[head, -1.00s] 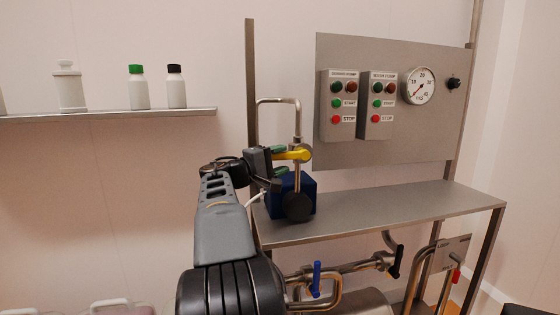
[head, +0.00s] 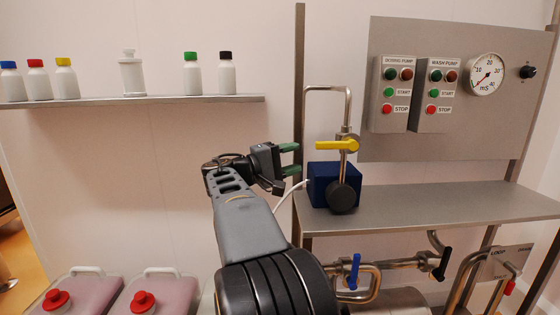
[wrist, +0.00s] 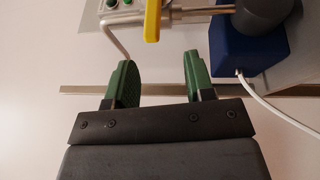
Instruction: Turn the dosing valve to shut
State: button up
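A valve with a yellow lever (head: 335,146) sits on the upright steel pipe above a dark blue pump box (head: 322,183). I take it to be the dosing valve; no label on it is readable. Its lever lies level, across the upright pipe, and points left. The lever also shows at the top of the wrist view (wrist: 152,20), across the pipe. My gripper (head: 293,159) is open and empty, left of the lever and a little lower, apart from it. Both green fingers (wrist: 160,68) show in the wrist view with nothing between them.
A steel bench (head: 440,207) carries the pump. Behind it a panel holds two switch boxes and a round gauge (head: 487,74). Below are valves with a blue lever (head: 354,270) and a black lever (head: 441,264). A shelf (head: 150,99) with bottles is at left.

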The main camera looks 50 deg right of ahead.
jog(key=shift+v, duration=1.65)
jog(key=shift+r+p, duration=0.1)
jog(key=shift+p, duration=0.2)
